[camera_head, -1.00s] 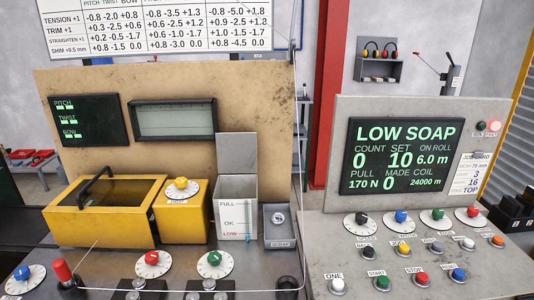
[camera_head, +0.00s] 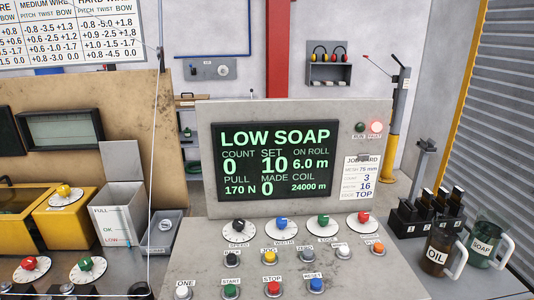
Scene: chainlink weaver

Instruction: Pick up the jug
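Two jugs stand on the grey bench at the right. One is a brown jug labelled OIL (camera_head: 437,254) with a white handle on its right side. The other is a green jug labelled SOAP (camera_head: 484,246), just right of and slightly behind it, also with a white handle. Both stand upright. Neither of my grippers shows in the view.
The control panel (camera_head: 180,262) with its LOW SOAP screen (camera_head: 275,160) fills the middle. A black rack (camera_head: 412,218) stands behind the jugs. A yellow box (camera_head: 66,215) and a grey bin (camera_head: 161,233) are at the left. A thin wire hangs vertically left of the panel.

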